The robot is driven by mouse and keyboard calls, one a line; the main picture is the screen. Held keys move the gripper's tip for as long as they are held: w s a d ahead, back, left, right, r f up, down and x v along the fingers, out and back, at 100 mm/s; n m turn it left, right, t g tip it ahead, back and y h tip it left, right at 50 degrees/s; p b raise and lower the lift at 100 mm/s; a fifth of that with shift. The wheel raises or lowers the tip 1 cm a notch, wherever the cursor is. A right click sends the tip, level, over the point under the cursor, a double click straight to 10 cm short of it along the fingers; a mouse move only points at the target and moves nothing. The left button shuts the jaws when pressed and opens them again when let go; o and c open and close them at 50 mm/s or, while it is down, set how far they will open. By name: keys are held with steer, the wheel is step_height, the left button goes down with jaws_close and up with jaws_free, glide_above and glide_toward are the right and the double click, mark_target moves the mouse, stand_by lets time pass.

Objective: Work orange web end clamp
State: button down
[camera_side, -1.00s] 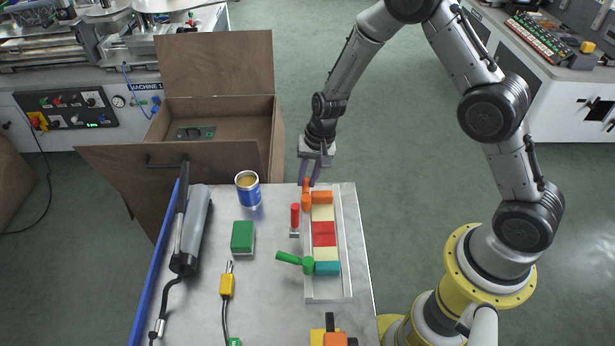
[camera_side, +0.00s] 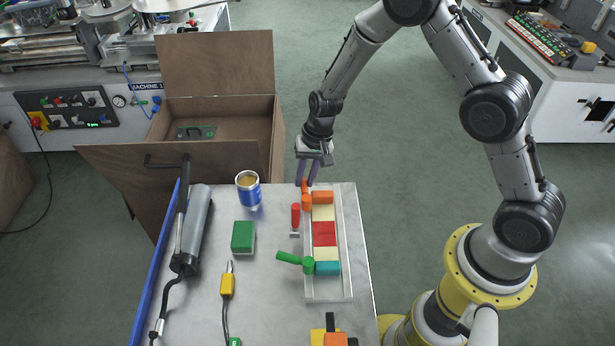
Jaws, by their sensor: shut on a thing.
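The orange web end clamp (camera_side: 306,202) is at the far left corner of a pale tray (camera_side: 328,290). It has a round orange hub with a short lever pointing away toward the far edge of the table. My gripper (camera_side: 306,184) reaches down from behind the table's far edge and is shut on the lever. Its purple fingers partly hide the lever's end. A green clamp (camera_side: 308,265) sits at the tray's near left side, its handle pointing left. In the tray lies a row of blocks: orange (camera_side: 322,197), cream, red (camera_side: 324,234), cream and teal (camera_side: 327,268).
A red-handled tool (camera_side: 295,215) stands just left of the tray. A blue can (camera_side: 248,188), green block (camera_side: 242,236), yellow tool (camera_side: 227,285) and grey cylinder (camera_side: 192,230) are further left. An open brown box (camera_side: 220,110) stands behind. An orange and yellow thing (camera_side: 333,338) is at the near edge.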

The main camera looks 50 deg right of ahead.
steer(key=n, duration=0.1)
steer(key=w+a+n, duration=0.1)
steer(key=n, duration=0.1)
steer(key=shift+a+n+g, duration=0.2)
steer(key=shift+n+g, duration=0.1)
steer(key=n, duration=0.1)
steer(key=a+n, duration=0.1)
steer(key=shift+w+a+r+n+g, duration=0.1)
steer(key=shift+w+a+n+g, duration=0.05)
steer(key=shift+w+n+g, duration=0.2)
steer(key=n, duration=0.1)
steer(key=a+n, duration=0.1)
steer(key=n, duration=0.1)
steer(key=shift+a+g, duration=0.25)
steer(key=shift+a, duration=0.05)
steer(key=shift+s+a+n, duration=0.15)
steer(key=shift+a+n, duration=0.2)
steer(key=shift+n, duration=0.45)
steer(key=shift+s+a+n, duration=0.1)
steer(key=shift+a+n, duration=0.2)
steer(key=shift+n, duration=0.45)
steer(key=shift+g, duration=0.3)
steer(key=c, duration=0.8)
jaws_free()
steer(key=shift+o, duration=0.2)
step_height(320, 180, up, 14)
steer(key=w+d, duration=0.1)
steer(key=d, duration=0.1)
steer(key=shift+d+f, duration=0.2)
steer(key=shift+f, duration=0.05)
